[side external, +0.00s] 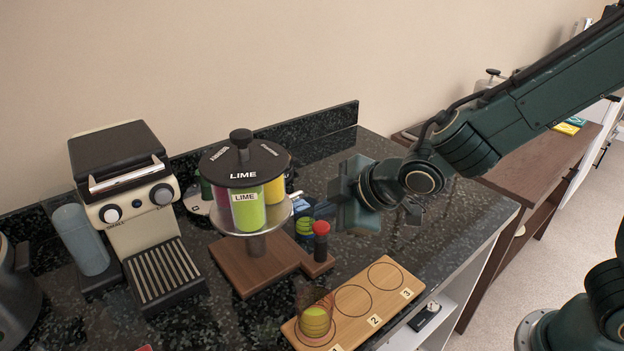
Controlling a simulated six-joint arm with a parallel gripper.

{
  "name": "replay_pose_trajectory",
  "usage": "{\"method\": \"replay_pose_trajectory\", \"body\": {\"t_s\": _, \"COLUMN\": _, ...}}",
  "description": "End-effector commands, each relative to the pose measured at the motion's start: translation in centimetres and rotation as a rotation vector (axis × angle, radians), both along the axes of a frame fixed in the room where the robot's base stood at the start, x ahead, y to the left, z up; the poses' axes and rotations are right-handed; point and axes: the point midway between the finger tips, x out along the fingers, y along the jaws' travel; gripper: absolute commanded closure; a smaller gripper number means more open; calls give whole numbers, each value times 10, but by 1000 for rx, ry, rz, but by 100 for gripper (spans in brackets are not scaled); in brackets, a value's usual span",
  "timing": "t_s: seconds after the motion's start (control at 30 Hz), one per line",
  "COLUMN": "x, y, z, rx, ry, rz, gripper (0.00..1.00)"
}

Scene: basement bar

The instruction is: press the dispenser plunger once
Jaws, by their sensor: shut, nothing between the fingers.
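The dispenser (243,202) is a round carousel on a wooden base, with a black lid and black top knob (241,138). A canister labelled LIME (247,210) faces the camera; purple and yellow ones show beside it. My gripper (316,209) is shut and empty, pointing left. In the picture its fingertips lie just above the post and right of the carousel; I cannot tell their depth or any contact.
A wooden board (385,297) with numbered circles lies in front; a clear cup with yellow-green contents (315,321) stands on circle 1. A coffee machine (135,210) and blue-grey cylinder (80,238) stand left. The dark counter (440,240) is clear on the right.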

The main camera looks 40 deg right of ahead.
Motion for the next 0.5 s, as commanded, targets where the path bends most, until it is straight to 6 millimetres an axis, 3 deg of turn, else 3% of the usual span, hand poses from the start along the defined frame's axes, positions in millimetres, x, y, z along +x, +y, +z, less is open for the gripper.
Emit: {"method": "replay_pose_trajectory", "body": {"t_s": 0.5, "x": 1, "y": 0, "z": 12, "rx": 1, "ry": -3, "rz": 0, "gripper": 100}}
